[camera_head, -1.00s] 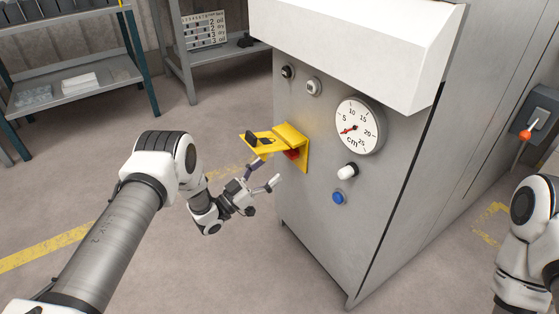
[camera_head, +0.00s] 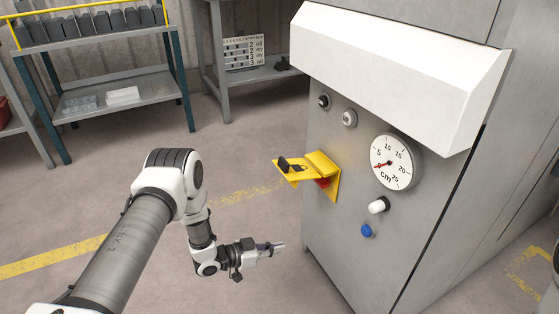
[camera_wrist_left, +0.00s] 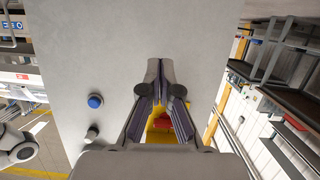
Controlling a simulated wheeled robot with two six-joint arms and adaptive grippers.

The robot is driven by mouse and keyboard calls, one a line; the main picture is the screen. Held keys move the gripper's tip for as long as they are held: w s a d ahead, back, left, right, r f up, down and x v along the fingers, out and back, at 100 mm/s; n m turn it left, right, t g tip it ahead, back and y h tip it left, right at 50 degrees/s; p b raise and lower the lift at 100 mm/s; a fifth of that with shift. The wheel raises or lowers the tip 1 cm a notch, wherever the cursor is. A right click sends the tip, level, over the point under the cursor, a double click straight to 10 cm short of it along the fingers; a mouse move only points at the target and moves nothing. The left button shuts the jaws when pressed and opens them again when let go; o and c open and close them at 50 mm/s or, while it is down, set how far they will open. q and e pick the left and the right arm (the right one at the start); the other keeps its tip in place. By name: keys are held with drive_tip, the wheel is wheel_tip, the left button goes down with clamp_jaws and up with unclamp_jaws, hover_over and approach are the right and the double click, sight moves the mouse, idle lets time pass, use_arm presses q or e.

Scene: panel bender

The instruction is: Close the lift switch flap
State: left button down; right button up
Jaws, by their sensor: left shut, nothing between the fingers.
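The yellow lift switch flap (camera_head: 292,171) sticks out roughly level from its yellow housing on the front of the grey machine, so it stands open. A red switch (camera_head: 322,183) shows under it. My left gripper (camera_head: 282,246) is shut and empty, below the flap and apart from it, pointing toward the machine front. In the left wrist view the closed fingers (camera_wrist_left: 166,75) partly hide the red switch (camera_wrist_left: 162,123) and the yellow housing (camera_wrist_left: 158,136) behind them. My right gripper is not in view.
The machine front (camera_head: 345,225) carries a round cm gauge (camera_head: 393,162), a white knob (camera_head: 379,205), a blue button (camera_head: 367,231) and two small knobs above the flap. A white hood (camera_head: 385,75) juts out above. Shelves (camera_head: 105,105) stand behind left.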

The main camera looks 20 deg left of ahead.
use_arm(q)
drive_tip(key=s+a+r+g+y+p, duration=0.1)
drive_tip(key=s+a+r+g+p, duration=0.1)
drive_tip(key=r+p, duration=1)
drive_tip(key=s+a+r+g+y+p, duration=0.1)
drive_tip(key=s+a+r+y+p, duration=0.35)
drive_tip(key=r, duration=1.45)
drive_tip(key=w+d+r+t+h+p, duration=0.1)
drive_tip(key=w+r+h+p, duration=0.3)
drive_tip(key=r, duration=0.5)
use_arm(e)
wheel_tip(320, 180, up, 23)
use_arm(q)
drive_tip(key=b, duration=0.3)
hover_over(297, 169)
drive_tip(key=s+a, duration=0.3)
drive_tip(key=s, duration=0.1)
drive_tip(key=shift+y, duration=0.35)
drive_tip(key=f, duration=0.5)
drive_tip(key=shift+w, duration=0.25)
drive_tip(key=shift+a+f+b, duration=0.1)
drive_tip(key=shift+f+b, duration=0.35)
drive_tip(key=shift+f, duration=1.5)
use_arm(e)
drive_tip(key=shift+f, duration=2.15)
